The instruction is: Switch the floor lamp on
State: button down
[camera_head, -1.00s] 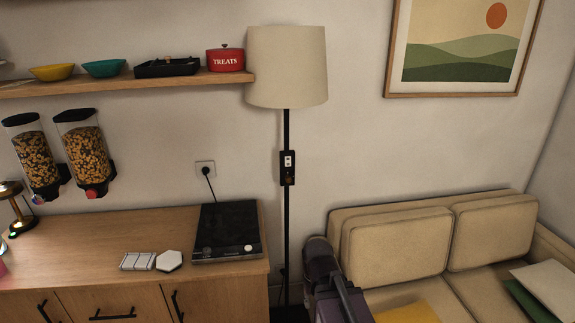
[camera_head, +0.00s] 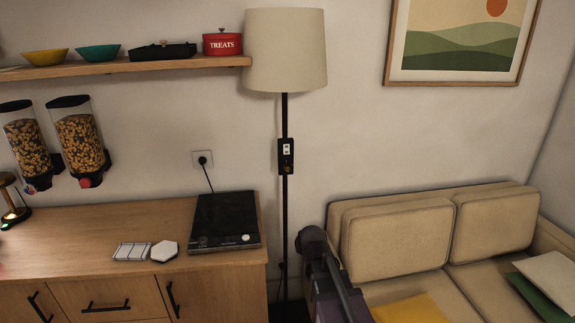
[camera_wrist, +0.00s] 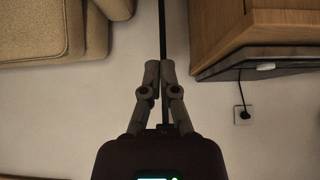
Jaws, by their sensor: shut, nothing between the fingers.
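The floor lamp has a cream shade (camera_head: 285,50) and a thin black pole (camera_head: 285,215), and stands against the wall between the wooden cabinet and the sofa. A dark switch box (camera_head: 286,156) with a light plate and a knob-like part sits on the pole below the shade. The shade looks unlit. My gripper (camera_wrist: 160,64) shows in the wrist view with its fingers together and empty, with the pole behind them. In the head view only my arm shows, low and right of the pole; the fingers cannot be made out there. The switch box is not visible in the wrist view.
A wooden cabinet (camera_head: 120,240) with a black hob (camera_head: 224,221) stands left of the lamp. A wall shelf (camera_head: 120,68) with bowls and a red treats tin ends beside the shade. A beige sofa (camera_head: 400,245) is at right.

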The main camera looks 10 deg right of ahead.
aim_at(287, 151)
jog(key=w+r+t+b, duration=0.4)
jog(key=w+t, duration=0.2)
jog(key=w, duration=0.4)
jog(key=w+r+t+b, duration=0.4)
jog(key=r+t+b, duration=0.3)
jog(key=r+t, duration=0.2)
jog(key=shift+w+r+t, duration=0.3)
jog(key=shift+r+t, duration=0.1)
jog(key=shift+t, duration=0.9)
jog(key=shift+w+r, duration=0.1)
jog(key=p+x, duration=0.1)
jog(key=x, duration=0.3)
jog(key=f+p+x, duration=0.1)
jog(key=p+x, duration=0.1)
jog(key=x, duration=0.1)
jog(key=w+p+x, duration=0.1)
jog(key=p+x, duration=0.1)
jog(key=x, duration=0.2)
jog(key=shift+w+f, duration=0.15)
jog(key=shift+w, duration=0.85)
